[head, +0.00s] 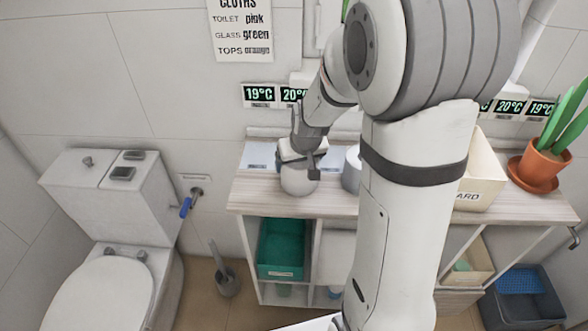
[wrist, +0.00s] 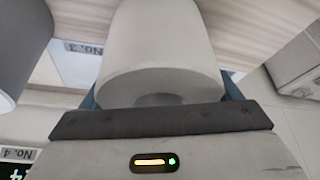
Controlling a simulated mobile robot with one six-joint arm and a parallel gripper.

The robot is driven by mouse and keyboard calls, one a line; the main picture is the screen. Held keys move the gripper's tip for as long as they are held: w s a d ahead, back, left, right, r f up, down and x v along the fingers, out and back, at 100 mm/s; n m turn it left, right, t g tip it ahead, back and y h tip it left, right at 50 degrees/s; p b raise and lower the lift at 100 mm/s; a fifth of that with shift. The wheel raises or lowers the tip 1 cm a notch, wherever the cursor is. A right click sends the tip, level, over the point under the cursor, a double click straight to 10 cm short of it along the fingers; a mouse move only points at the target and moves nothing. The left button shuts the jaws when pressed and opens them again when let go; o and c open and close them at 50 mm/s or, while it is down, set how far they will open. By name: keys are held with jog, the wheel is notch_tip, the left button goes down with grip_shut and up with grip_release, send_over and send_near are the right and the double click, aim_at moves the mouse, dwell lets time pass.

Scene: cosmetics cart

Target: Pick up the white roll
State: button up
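The white roll (head: 299,181) is at the left part of the wooden cart top, below my gripper (head: 302,160). In the wrist view the white roll (wrist: 158,50) fills the upper middle, its round end with a dark hollow facing the camera. My gripper (wrist: 163,98) has a bluish finger edge showing on each side of the roll, so the roll is between the fingers. Whether the fingers press on it or leave small gaps cannot be told. The roll's far end is hidden in the wrist view.
A grey roll (head: 351,170) stands just right, also at the wrist view's left edge (wrist: 22,50). A cream box (head: 482,172) and potted plant (head: 540,165) are farther right on the cart top (head: 262,192). A toilet (head: 112,250) stands left.

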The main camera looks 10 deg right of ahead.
jog(key=c, duration=0.4)
jog(key=shift+c, duration=0.2)
jog(key=shift+r, duration=0.15)
